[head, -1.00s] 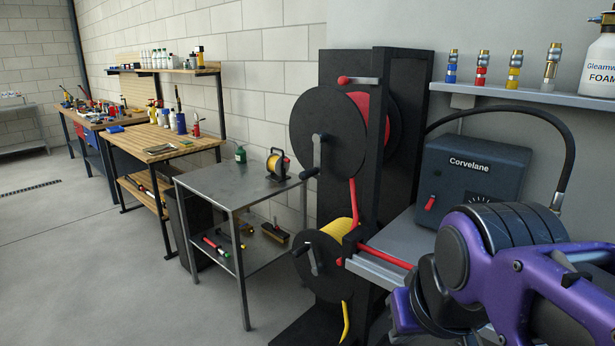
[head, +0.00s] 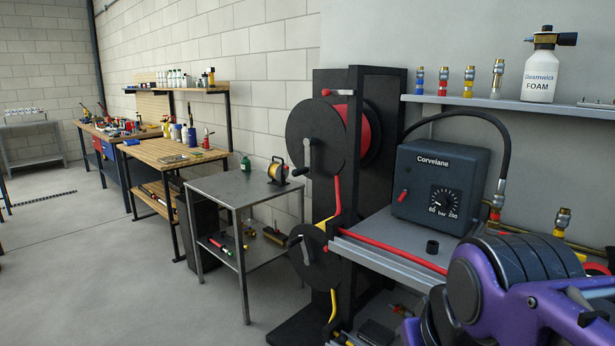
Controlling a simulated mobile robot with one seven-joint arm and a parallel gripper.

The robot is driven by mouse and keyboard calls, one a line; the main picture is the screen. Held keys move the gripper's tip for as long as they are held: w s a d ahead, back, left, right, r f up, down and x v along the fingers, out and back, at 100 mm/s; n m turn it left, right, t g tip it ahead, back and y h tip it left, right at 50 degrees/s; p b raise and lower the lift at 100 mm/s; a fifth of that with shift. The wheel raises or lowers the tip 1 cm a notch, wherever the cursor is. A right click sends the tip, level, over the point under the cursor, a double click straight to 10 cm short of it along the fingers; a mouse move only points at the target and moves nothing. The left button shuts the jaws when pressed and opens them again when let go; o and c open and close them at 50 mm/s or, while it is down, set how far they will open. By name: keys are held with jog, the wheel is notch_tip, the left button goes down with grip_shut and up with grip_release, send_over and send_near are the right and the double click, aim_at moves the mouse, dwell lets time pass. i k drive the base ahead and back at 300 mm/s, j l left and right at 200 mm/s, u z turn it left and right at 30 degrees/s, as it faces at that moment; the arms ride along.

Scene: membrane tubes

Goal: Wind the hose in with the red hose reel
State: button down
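The red hose reel (head: 371,130) is the upper of two reels on a black stand at the centre. Its black side disc (head: 315,130) carries a crank (head: 307,155) that hangs down. A lever with a red knob (head: 326,92) sits at the top of the stand. The red hose (head: 390,250) drops from the reel and runs along the grey bench. Its far end is hidden behind my purple arm, at the lower right. My gripper cannot be made out, so its state is hidden. Nothing touches the crank.
A yellow hose reel (head: 318,258) sits below the red one. A metal table (head: 228,188) stands left of the stand. The floor at left is clear.

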aim_at(315, 135)
jog(key=i+j+u, duration=0.2)
jog(key=i, duration=0.25)
jog(key=i+j+u, duration=0.25)
jog(key=i+j, duration=0.1)
jog(key=i, duration=0.1)
